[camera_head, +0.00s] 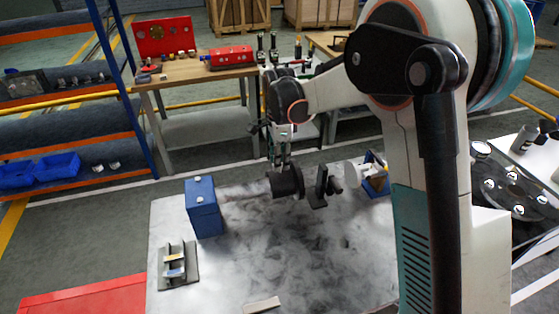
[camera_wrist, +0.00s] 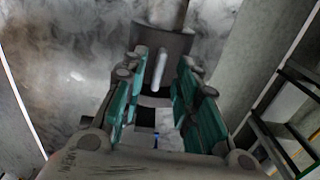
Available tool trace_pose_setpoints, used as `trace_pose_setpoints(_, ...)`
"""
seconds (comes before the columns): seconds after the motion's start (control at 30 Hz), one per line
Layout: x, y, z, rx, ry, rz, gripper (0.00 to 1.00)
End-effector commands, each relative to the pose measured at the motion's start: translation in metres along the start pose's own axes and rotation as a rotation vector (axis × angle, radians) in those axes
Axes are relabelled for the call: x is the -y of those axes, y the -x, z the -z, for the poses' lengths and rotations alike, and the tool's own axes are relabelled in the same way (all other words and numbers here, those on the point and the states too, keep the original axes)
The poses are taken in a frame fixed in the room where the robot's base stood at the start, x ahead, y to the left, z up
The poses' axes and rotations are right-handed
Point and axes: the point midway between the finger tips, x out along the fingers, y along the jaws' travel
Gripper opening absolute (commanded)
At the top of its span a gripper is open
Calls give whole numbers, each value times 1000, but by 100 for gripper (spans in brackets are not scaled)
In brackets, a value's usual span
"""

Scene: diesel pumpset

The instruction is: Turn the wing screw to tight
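In the wrist view, a narrow light grey bar (camera_wrist: 158,68), probably the wing screw, stands on a dark grey round part (camera_wrist: 173,43). My gripper (camera_wrist: 156,80) has its teal-padded fingers apart, with the bar in line between their tips. Gaps show on both sides of the bar, and I see no finger touching it. In the head view, my gripper (camera_head: 283,164) points down just over the dark round part (camera_head: 287,181) above the grey table (camera_head: 270,250). The bar is too small or hidden to make out there. I cannot tell how tight the screw is.
A blue box (camera_head: 203,208) stands left of the round part, with a rod between them. A dark upright bracket (camera_head: 319,187) stands close on the right. A small metal fixture (camera_head: 177,267) lies at the table's left front. The table's middle front is mostly clear.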

Motion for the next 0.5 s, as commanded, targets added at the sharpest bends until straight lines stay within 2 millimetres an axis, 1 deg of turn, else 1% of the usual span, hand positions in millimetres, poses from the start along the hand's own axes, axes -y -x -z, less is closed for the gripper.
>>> trace_pose_setpoints(0.3, 0, 62, 0, 0, 0, 0, 28)
trace_pose_setpoints(0.4, 0, 80, 0, 0, 0, 0, 28)
trace_pose_setpoints(0.5, 0, 94, 0, 0, 0, 0, 28)
